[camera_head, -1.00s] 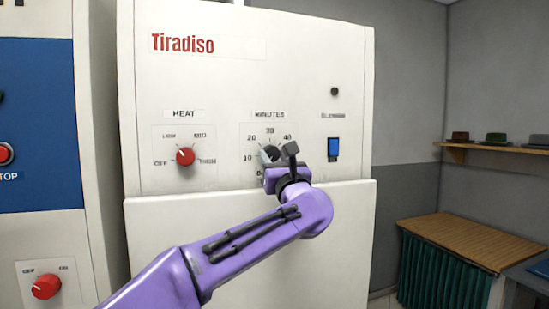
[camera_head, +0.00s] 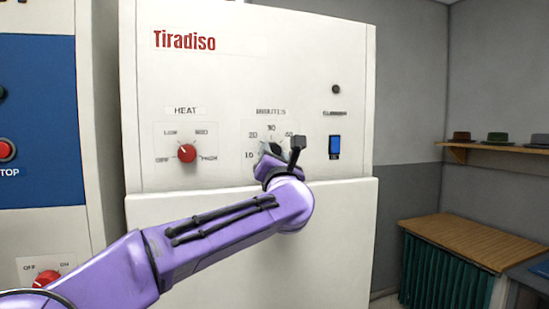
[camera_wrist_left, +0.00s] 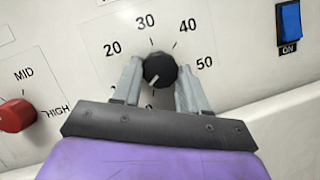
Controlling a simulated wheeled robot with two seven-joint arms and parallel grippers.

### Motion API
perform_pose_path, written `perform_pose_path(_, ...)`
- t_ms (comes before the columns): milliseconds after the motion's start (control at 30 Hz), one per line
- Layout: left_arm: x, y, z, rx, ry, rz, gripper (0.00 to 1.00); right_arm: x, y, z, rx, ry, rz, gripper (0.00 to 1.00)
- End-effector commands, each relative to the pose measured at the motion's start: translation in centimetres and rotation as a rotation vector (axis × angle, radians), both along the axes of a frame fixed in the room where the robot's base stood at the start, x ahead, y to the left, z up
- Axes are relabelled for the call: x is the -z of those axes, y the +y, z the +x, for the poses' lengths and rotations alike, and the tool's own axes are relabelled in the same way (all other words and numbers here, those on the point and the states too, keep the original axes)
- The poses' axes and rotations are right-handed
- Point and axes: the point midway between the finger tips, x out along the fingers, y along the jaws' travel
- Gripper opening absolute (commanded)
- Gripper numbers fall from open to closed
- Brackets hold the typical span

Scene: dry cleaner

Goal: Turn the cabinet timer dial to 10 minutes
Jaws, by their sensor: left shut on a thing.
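The black timer dial (camera_wrist_left: 159,70) is in the left wrist view, on a white panel marked 20, 30, 40 and 50. Its white pointer mark points down and slightly left, toward the low end of the scale. The 10 is hidden there behind a finger, but shows in the head view left of the dial. My left gripper (camera_wrist_left: 159,82) is shut on the dial, one finger on each side. In the head view my left gripper (camera_head: 285,149) is at the minutes scale of the white cabinet (camera_head: 250,85) and mostly hides the dial. My right gripper is not in view.
A red heat knob (camera_head: 187,153) is left of the dial, and a blue switch (camera_head: 334,147) is right of it. A ledge of the lower cabinet front (camera_head: 345,205) lies below. A wooden-topped table (camera_head: 480,240) stands at the right.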

Motion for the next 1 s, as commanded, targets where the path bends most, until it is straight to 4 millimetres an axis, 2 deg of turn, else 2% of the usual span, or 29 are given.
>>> perform_pose_path(200,-0.4,0.1,-0.1,0.001,0.055,0.169,0.12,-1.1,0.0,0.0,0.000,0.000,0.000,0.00)
perform_pose_path(500,-0.4,0.2,-0.1,0.002,0.108,0.328,0.12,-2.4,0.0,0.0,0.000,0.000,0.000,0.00)
perform_pose_path(1000,-0.2,0.2,-0.1,0.000,0.129,0.396,0.12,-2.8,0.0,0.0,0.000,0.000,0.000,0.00)
